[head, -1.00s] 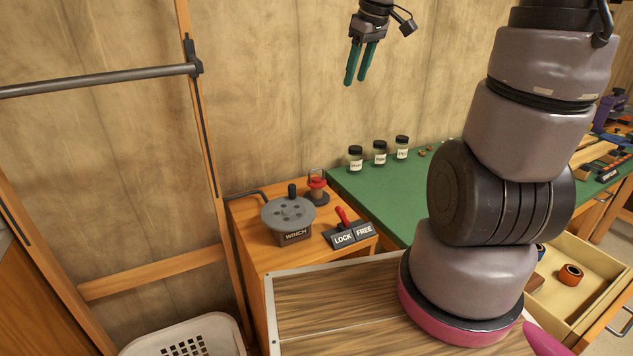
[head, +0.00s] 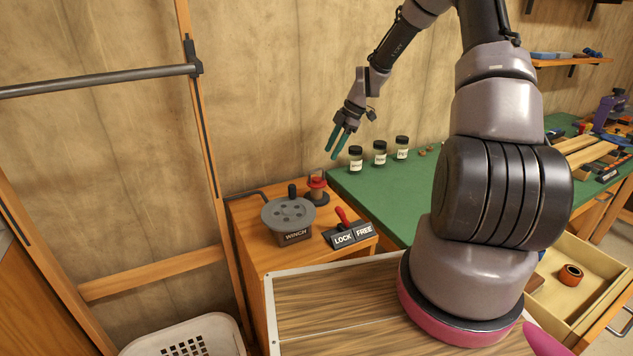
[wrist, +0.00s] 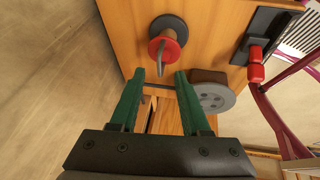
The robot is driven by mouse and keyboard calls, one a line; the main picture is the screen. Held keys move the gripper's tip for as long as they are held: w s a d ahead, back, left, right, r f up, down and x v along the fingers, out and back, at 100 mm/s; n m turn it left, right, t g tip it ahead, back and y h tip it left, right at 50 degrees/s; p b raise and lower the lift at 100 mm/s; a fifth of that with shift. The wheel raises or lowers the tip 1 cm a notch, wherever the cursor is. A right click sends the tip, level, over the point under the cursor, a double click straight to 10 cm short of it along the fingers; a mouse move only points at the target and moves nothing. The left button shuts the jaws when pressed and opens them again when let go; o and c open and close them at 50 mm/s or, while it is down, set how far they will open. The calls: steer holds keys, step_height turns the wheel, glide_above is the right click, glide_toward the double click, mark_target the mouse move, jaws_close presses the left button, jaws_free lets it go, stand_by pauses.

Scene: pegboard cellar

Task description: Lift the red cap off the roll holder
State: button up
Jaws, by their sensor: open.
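The red cap (head: 316,182) sits on top of the roll holder (head: 318,197), a small spool-like post on a dark round base at the back of the wooden cabinet top. A thin wire loop handle rises from the cap. In the wrist view the red cap (wrist: 164,46) shows beyond the fingertips, with its handle pointing toward them. My gripper (head: 340,156) is open and empty, above and slightly right of the cap in the head view. Its green fingers (wrist: 157,82) are apart and do not touch the cap.
A grey winch drum (head: 288,213) with a black knob stands close in front-left of the holder. A red-handled lock/free lever (head: 346,222) is at front right. Several labelled jars (head: 379,154) stand on the green bench (head: 385,190). The wooden wall is close behind.

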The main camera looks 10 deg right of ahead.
mark_target(322, 169)
steer(key=x, duration=0.8)
steer(key=shift+w+a+f, duration=0.1)
steer(key=shift+a+f, duration=0.05)
steer(key=shift+f, duration=0.1)
jaws_close()
